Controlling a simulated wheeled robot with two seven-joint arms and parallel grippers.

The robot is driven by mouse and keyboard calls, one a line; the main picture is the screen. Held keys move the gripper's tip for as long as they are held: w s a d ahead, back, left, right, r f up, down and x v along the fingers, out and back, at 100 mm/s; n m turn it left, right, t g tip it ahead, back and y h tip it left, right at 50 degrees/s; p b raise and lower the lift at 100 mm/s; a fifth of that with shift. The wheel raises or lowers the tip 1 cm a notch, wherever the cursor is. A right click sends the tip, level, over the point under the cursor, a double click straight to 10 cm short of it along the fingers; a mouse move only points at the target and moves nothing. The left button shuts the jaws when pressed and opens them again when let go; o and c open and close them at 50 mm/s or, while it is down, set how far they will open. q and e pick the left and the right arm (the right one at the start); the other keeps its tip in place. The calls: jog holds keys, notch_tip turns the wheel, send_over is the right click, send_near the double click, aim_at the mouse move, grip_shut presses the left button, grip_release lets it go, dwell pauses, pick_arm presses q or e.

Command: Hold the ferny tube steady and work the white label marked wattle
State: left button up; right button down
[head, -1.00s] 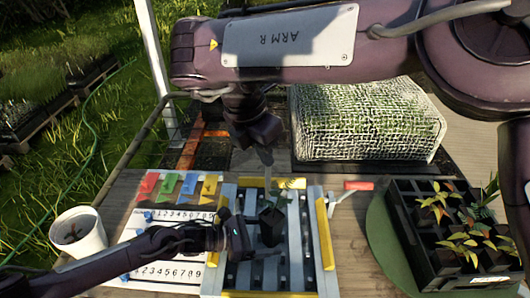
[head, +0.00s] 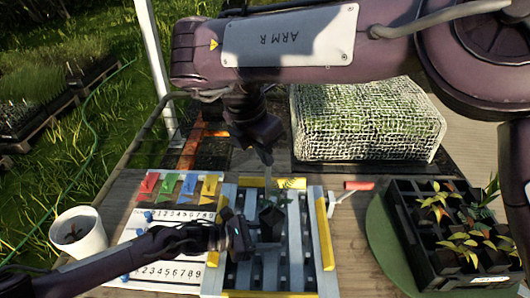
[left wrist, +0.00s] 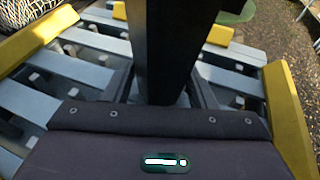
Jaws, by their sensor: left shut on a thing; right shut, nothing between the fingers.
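A dark square tube (head: 271,216) with a small green fern top (head: 291,183) stands over the slatted rack in the head view. My left gripper (head: 262,243) comes in from the left, shut on the tube. In the left wrist view the tube (left wrist: 165,50) rises dark and close in the middle. My right gripper (head: 267,164) is shut and empty, pointing down just above the tube. A thin pale strip shows between it and the tube; I cannot tell whether it is the white label, and no word on it is readable.
The slatted rack (head: 324,236) has yellow edges. Left of it lie a white numbered sheet (head: 165,273) and several coloured flags (head: 189,184). A white pot (head: 79,232) stands far left. A red-handled tool (head: 358,186) and a black crate of seedlings (head: 412,250) are at right.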

aim_at(270, 184)
jog(key=n+g+y, duration=0.1)
jog(key=n+y, duration=0.1)
jog(key=n, duration=1)
jog(key=n+g+y, duration=0.1)
jog(key=n+y, duration=0.1)
jog(key=n, duration=0.9)
jog(key=d+n+g+y, duration=0.1)
jog(key=n, duration=1.1)
jog(key=shift+w+d+f+n+y, duration=0.1)
jog(key=shift+w+f+n+y, duration=0.1)
jog(key=shift+w+n+y, duration=0.15)
jog(key=shift+f, duration=1.2)
jog(key=shift+f, duration=0.3)
jog(key=shift+f, duration=2.65)
